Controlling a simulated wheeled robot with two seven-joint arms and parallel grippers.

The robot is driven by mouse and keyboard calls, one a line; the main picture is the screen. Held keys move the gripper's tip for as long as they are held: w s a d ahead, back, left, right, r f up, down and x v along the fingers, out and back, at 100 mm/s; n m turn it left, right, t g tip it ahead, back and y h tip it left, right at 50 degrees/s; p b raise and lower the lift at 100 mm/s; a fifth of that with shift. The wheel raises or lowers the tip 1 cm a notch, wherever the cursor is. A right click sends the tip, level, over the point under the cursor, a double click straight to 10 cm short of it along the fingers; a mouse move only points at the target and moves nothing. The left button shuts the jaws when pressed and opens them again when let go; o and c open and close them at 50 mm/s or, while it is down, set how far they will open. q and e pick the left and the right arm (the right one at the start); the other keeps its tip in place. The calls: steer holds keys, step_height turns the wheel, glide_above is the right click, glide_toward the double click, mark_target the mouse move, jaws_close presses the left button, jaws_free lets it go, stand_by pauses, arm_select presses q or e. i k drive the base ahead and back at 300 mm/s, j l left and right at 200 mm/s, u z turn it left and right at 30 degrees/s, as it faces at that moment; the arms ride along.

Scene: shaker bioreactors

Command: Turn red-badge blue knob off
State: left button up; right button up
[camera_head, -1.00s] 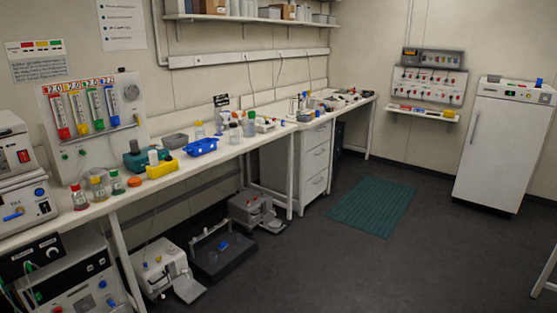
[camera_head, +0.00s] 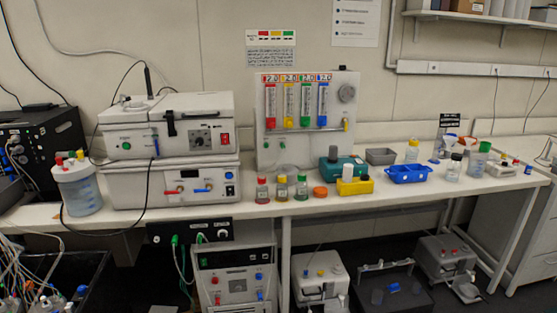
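I cannot tell for sure which knob carries a red badge. A blue handle-like knob (camera_head: 203,189) sits on the front of the lower white bench unit (camera_head: 222,198), to the right of a red one (camera_head: 171,193). A small blue knob (camera_head: 260,296) also shows on the white unit (camera_head: 232,272) under the bench, near red knobs. The flowmeter panel (camera_head: 262,150) stands on the bench with red (camera_head: 270,105), yellow, green and blue (camera_head: 323,105) tubes. Any badges are too small to read. Neither of my grippers is in view.
The long white bench (camera_head: 330,204) carries bottles with coloured caps, a teal device (camera_head: 342,166), a yellow rack (camera_head: 355,187) and a blue tray (camera_head: 408,174). A lidded vessel (camera_head: 77,188) stands at the left. Tangled tubing fills the lower left. Shaker units stand below the bench.

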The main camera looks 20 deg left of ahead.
mark_target(81, 290)
steer(key=i+u, duration=0.15)
steer(key=u, duration=0.25)
steer(key=i+u, duration=0.2)
steer(key=u, duration=0.2)
steer(key=i+l+u, duration=0.1)
steer(key=u, duration=0.3)
steer(key=i+l+u, duration=0.15)
steer(key=u, duration=0.2)
steer(key=i+l+u, duration=0.1)
steer(key=u, duration=0.3)
steer(key=i+l+u, duration=0.2)
steer(key=u, duration=0.15)
steer(key=i+l+u, duration=0.15)
steer(key=u, duration=0.25)
steer(key=i+l+u, duration=0.1)
steer(key=l+u, duration=0.3)
steer(key=i+l+u, duration=0.2)
steer(key=l+u, duration=0.2)
steer(key=l, duration=0.1)
